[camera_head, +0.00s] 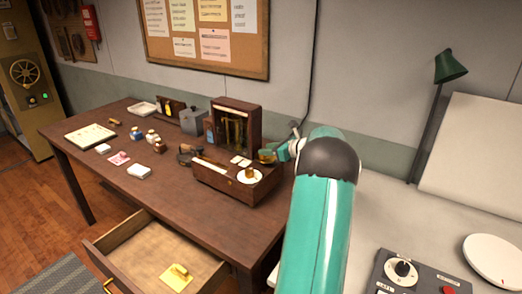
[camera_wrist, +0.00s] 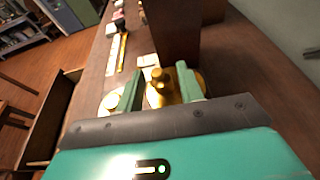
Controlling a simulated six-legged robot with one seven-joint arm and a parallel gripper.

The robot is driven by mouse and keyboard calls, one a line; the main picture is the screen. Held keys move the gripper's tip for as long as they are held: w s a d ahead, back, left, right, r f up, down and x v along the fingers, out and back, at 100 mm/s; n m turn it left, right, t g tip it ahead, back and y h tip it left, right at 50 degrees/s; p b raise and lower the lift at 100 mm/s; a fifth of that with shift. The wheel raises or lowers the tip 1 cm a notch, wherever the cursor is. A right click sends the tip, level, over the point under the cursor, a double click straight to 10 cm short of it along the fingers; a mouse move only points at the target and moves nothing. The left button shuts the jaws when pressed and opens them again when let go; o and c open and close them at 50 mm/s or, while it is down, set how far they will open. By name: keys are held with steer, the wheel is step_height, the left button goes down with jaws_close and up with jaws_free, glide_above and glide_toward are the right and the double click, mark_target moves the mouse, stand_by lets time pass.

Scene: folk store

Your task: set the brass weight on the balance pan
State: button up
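A small brass weight (camera_wrist: 157,77) with a knob stands upright on a round brass pan (camera_wrist: 158,99), between my fingers in the wrist view. My gripper (camera_wrist: 159,84) is open, with a finger on each side of the weight and gaps showing between them. In the head view, my gripper (camera_head: 284,152) is low over the brass pan (camera_head: 267,157) at the right end of the wooden balance base (camera_head: 213,180). A second brass piece (camera_wrist: 112,100) sits on a white dish to the left; it also shows in the head view (camera_head: 249,173).
A tall wooden cabinet (camera_head: 255,125) stands close behind the pans. Several small jars, cards and boxes lie on the desk (camera_head: 185,195) to the left. A drawer (camera_head: 155,255) is pulled open in front. A grey control box (camera_head: 420,275) sits at lower right.

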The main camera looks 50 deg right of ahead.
steer(key=v, duration=0.7)
steer(key=w+a+r+n+g+y, duration=0.15)
steer(key=w+a+n, duration=0.25)
steer(key=a, duration=0.5)
steer(key=w+a+r+n+g+y, duration=0.1)
steer(key=w+a+r+n+g, duration=0.2)
steer(key=a, duration=0.6)
steer(key=a+r+n+g, duration=0.2)
steer(key=a+n, duration=0.7)
steer(key=a, duration=0.9)
steer(key=s+a+f+n+g+h, duration=0.2)
steer(key=s+a+n+h, duration=0.1)
steer(key=s+a+n, duration=1.6)
steer(key=shift+a+f, duration=0.25)
steer(key=shift+a, duration=0.95)
